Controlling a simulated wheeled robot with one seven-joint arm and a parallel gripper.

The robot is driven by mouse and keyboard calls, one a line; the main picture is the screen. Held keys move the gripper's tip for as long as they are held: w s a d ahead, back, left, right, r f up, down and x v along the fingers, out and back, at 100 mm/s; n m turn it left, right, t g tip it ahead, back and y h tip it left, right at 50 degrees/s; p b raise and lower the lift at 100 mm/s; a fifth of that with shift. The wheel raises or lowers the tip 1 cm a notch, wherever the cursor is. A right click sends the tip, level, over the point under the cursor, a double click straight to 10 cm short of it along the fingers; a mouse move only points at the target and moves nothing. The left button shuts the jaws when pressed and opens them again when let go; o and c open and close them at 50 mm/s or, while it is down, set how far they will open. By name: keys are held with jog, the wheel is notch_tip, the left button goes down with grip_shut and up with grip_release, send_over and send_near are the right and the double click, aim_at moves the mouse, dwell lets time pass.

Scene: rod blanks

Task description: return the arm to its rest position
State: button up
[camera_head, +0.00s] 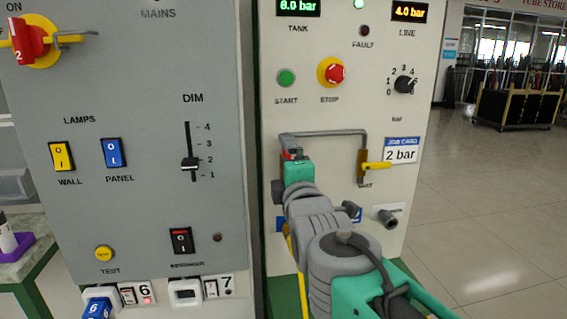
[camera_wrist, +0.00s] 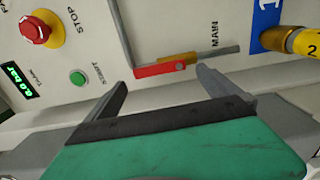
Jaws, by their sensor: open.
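My arm reaches up the light panel (camera_head: 300,115) in the head view. My gripper (camera_head: 291,158) is at the left end of a bent grey pipe (camera_head: 325,133). In the wrist view my gripper (camera_wrist: 162,78) is open, its two grey fingers spread apart. A red valve lever (camera_wrist: 160,70) with an orange-yellow body behind it shows between and beyond the fingertips, beside the word MAIN. I cannot tell whether a finger touches it. In the head view the red lever (camera_head: 291,154) shows just past my gripper, and the arm hides the panel below.
A yellow-handled valve (camera_head: 376,166) and a 2 bar job card (camera_head: 402,151) are right of my gripper. A grey nozzle (camera_head: 387,216) sticks out lower right. The red stop button (camera_head: 332,73) is above. A grey switch panel (camera_head: 140,210) stands left. Open floor (camera_head: 490,200) lies right.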

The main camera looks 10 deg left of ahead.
jog(key=v, duration=0.3)
jog(key=shift+s+d, duration=0.1)
jog(key=shift+s, duration=0.1)
